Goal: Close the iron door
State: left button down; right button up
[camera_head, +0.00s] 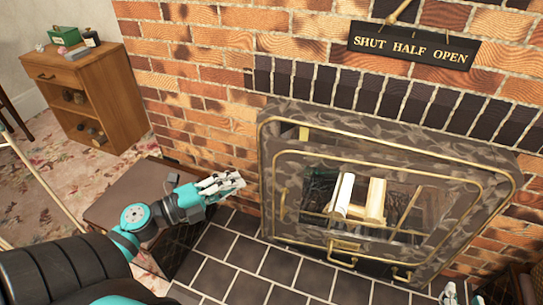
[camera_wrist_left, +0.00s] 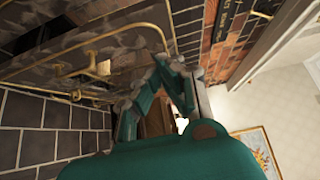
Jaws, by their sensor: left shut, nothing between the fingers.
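The iron door (camera_head: 300,220) is a dark patterned panel with brass trim, set in a larger brass-edged surround (camera_head: 490,215) on the brick fireplace. A brass handle (camera_head: 345,250) sits low on its front. Pale logs (camera_head: 375,200) show in the opening. How far the door stands from the surround is hard to judge. My left gripper (camera_head: 238,182) is shut and empty, left of the door and apart from it. In the left wrist view its fingers (camera_wrist_left: 150,88) are beside brass-trimmed metalwork (camera_wrist_left: 100,55). Pale fingertips of my right gripper (camera_head: 452,294) show at the bottom edge, mostly cut off.
A dark tiled hearth (camera_head: 255,260) lies below the door. A low brown box-like piece (camera_head: 130,185) stands near my left arm. A wooden cabinet (camera_head: 85,95) is at the upper left. A sign (camera_head: 413,45) hangs above the fireplace.

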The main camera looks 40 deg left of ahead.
pick_arm(q)
send_near(288, 152)
jog(key=d, duration=0.3)
jog(key=w, duration=0.1)
jog(key=w+b, duration=0.1)
jog(key=w, duration=0.2)
jog(key=shift+w+a+f+b, duration=0.1)
jog(key=shift+a+b, duration=0.2)
jog(key=shift+a, duration=0.05)
jog(key=shift+w, duration=0.2)
pick_arm(e)
notch_tip(288, 152, up, 7)
jog(key=w+a+t+y, duration=0.1)
jog(key=t, duration=0.3)
jog(key=shift+a+y, duration=0.2)
jog(key=shift+y, duration=0.1)
pick_arm(q)
jog(key=shift+a, duration=0.1)
pick_arm(e)
jog(key=shift+t, duration=0.3)
